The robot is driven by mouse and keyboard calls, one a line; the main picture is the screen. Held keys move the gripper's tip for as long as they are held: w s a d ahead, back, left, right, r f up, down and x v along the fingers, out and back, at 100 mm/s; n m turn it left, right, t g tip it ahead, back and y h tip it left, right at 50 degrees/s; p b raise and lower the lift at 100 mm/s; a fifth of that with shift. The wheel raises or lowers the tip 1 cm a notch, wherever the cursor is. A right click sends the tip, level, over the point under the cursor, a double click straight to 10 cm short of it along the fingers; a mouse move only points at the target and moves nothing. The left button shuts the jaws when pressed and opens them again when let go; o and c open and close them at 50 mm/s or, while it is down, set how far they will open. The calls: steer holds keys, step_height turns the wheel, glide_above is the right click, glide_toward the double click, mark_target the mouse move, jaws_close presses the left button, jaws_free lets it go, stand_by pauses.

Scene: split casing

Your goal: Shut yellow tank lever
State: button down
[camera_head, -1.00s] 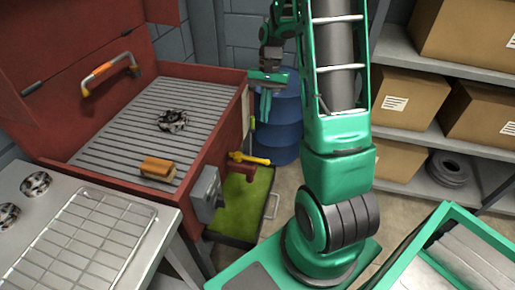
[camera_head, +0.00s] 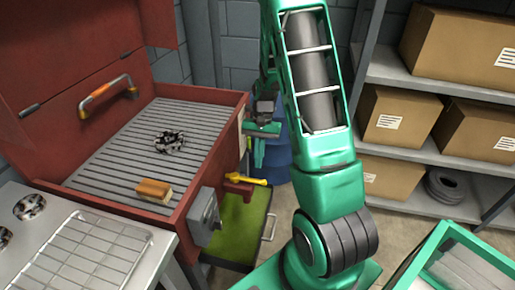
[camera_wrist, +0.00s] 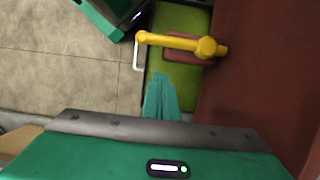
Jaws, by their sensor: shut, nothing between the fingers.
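The yellow lever (camera_head: 246,179) sits on a red bracket on the right side of the red tank (camera_head: 190,210), pointing outward from the wall. In the wrist view the yellow lever (camera_wrist: 180,42) lies across the picture, its round pivot at the right over the bracket and its free end at the left. My gripper (camera_head: 258,160) hangs beside the tank wall, a little above and behind the lever in the head view. In the wrist view my gripper (camera_wrist: 162,85) has its green fingers together and empty, pointing at the lever with a gap visible between them.
A green-floored tray with a handle (camera_head: 240,225) lies below the lever. A grey box (camera_head: 204,217) is fixed to the tank's front corner. A blue barrel (camera_head: 277,160) stands behind my gripper. A brush (camera_head: 154,190) and a dark round part (camera_head: 170,140) lie on the tank's slatted top.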

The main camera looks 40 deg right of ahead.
mark_target(249, 180)
steer(key=shift+s+a+f, duration=0.2)
steer(key=shift+s+a, duration=0.4)
steer(key=shift+a, duration=0.15)
steer(key=shift+s+a+f, duration=0.15)
steer(key=shift+s+a, duration=0.45)
steer(key=shift+a, duration=0.15)
steer(key=shift+s+d, duration=0.1)
